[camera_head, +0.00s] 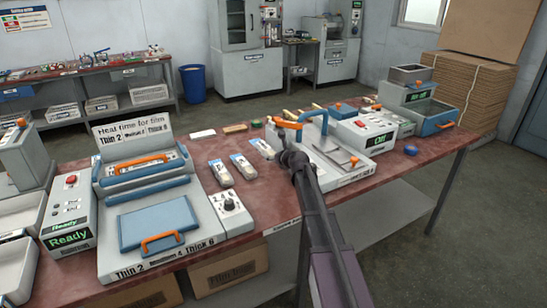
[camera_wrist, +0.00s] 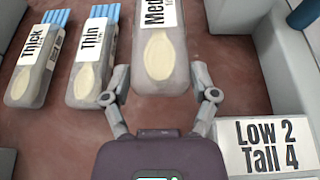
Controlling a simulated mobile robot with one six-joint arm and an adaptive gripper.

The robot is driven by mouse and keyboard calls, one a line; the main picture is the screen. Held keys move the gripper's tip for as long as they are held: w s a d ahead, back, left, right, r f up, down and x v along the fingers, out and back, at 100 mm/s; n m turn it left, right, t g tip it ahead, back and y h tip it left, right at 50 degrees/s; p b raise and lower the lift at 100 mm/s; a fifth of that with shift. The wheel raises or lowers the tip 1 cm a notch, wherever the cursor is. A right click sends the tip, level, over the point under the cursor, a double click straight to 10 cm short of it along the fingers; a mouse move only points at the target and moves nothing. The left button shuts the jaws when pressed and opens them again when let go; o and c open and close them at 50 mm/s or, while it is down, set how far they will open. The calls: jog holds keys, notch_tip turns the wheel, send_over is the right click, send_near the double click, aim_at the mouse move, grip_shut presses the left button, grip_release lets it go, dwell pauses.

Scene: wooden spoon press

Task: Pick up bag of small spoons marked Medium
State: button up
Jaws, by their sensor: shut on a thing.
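The bag marked "Med", its label cut off by the picture edge, is in the wrist view (camera_wrist: 160,57), with a pale spoon shape on its front. It also shows in the head view (camera_head: 263,148), partly beside my gripper (camera_head: 281,148). In the wrist view my gripper (camera_wrist: 162,82) has a finger on each side of this bag and is shut on it. The bag looks larger than its neighbours; I cannot tell surely whether it is clear of the table. Bags marked "Thick" (camera_wrist: 37,62) and "Thin" (camera_wrist: 93,60) lie to its left.
The red-brown table (camera_head: 205,250) holds a grey press with blue lids (camera_head: 158,222) at left and a machine with an "Off" display (camera_head: 366,138) at right.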

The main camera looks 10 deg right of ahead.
jog(key=shift+r+p, duration=2)
jog(key=shift+r, duration=0.4)
